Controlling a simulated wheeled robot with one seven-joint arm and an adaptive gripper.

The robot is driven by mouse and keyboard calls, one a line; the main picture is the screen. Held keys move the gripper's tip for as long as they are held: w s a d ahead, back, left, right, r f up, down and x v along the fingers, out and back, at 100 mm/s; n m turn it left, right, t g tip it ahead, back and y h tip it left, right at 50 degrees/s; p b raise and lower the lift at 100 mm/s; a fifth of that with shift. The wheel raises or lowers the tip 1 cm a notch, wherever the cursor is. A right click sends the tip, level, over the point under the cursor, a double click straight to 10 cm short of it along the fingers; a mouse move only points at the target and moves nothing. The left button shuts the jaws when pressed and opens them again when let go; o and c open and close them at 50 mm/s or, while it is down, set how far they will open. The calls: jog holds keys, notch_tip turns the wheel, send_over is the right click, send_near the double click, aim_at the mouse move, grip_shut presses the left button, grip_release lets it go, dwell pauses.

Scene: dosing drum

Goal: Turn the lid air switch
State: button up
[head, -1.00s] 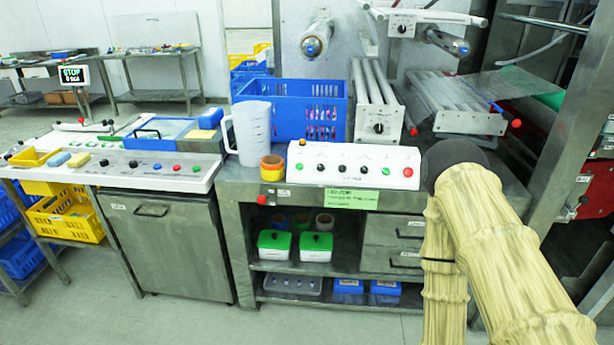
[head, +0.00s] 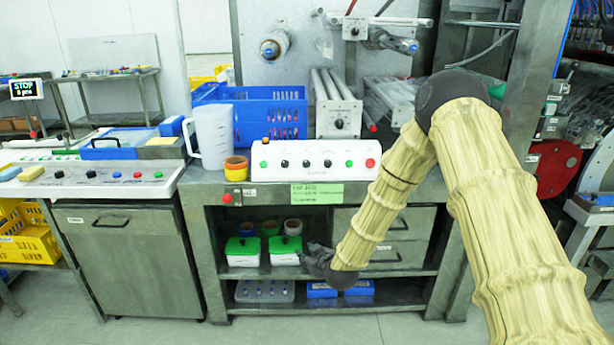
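A white control panel (head: 300,176) stands on the bench, with a row of black knobs (head: 308,163), green buttons at both ends of the row and a red button (head: 370,163) at the right. A second panel (head: 100,188) at the left also carries black knobs and coloured buttons. Labels are too small to read, so I cannot tell which knob is the lid air switch. My dark gripper (head: 312,256) hangs below the bench top, in front of the open shelf and just right of the green-lidded boxes. It is apart from both panels. Its fingers are too small and dark to judge.
A measuring jug (head: 212,140), an orange-and-yellow cup (head: 236,170) and a blue crate (head: 270,120) stand on the bench. Green-lidded boxes (head: 285,247) sit on the shelf below. Drawers (head: 395,255) are behind my forearm. Floor in front is clear.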

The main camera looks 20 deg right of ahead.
jog(key=w+d+r+t+b, duration=0.2)
jog(key=w+d+r+t, duration=0.15)
jog(key=w+r, duration=0.6)
jog(key=n+t+h, duration=0.1)
jog(key=t, duration=0.1)
send_near(306, 161)
jog(key=w, duration=0.8)
jog(key=shift+w+a+f, duration=0.1)
jog(key=shift+a+f, duration=0.1)
jog(key=shift+f, duration=0.1)
grip_shut()
jog(key=shift+r, duration=0.15)
jog(key=shift+r, duration=0.15)
